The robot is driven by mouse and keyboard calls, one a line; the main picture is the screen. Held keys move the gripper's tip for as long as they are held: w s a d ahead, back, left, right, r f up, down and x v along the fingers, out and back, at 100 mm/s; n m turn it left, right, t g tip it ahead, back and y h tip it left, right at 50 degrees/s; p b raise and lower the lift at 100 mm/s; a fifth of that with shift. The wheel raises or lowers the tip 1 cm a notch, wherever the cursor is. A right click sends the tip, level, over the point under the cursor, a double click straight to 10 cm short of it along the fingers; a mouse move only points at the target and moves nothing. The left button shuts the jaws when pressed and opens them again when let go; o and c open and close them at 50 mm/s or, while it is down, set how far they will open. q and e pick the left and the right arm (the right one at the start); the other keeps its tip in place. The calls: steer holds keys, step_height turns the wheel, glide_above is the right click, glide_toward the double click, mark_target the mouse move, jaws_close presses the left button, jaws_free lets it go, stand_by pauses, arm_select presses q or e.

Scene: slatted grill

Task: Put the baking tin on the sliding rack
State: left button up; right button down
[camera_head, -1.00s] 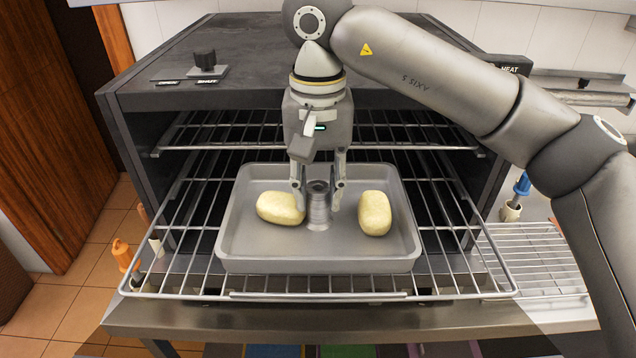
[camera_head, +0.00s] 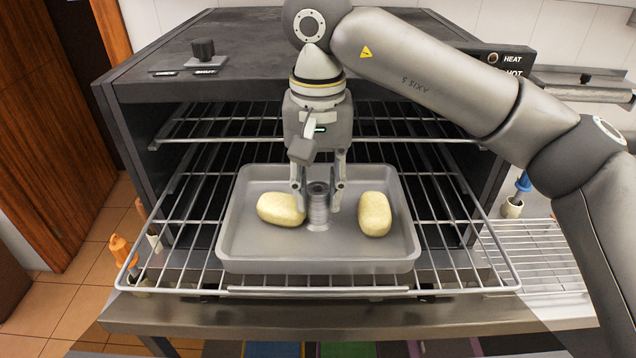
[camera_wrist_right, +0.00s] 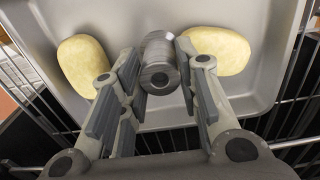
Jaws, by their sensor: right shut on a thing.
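The grey baking tin (camera_head: 318,266) sits over the pulled-out sliding rack (camera_head: 180,285), in front of the open oven. Two pale yellow lumps, one left (camera_head: 281,209) and one right (camera_head: 375,214), lie in the tin. A ribbed metal knob (camera_head: 318,212) stands up in the tin's middle. My right gripper (camera_head: 318,200) points down with its fingers on either side of the knob, shut on it. The right wrist view also shows the knob (camera_wrist_right: 158,68) between the fingers. Whether the tin's underside touches the rack bars is hidden. My left gripper is not in view.
The dark oven (camera_head: 270,55) stands behind, with a second wire rack (camera_head: 410,137) inside above the tin's level. A wire grate (camera_head: 545,250) lies at the right. Orange (camera_head: 119,249) and blue (camera_head: 522,183) handled items stand at the sides. Rack bars are bare around the tin.

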steer(key=shift+f, duration=0.25)
steer(key=shift+f+b, duration=0.35)
steer(key=shift+b, duration=0.1)
steer(key=c, duration=1)
jaws_free()
steer(key=shift+r, duration=0.1)
step_height(320, 180, up, 9)
steer(key=p, duration=0.6)
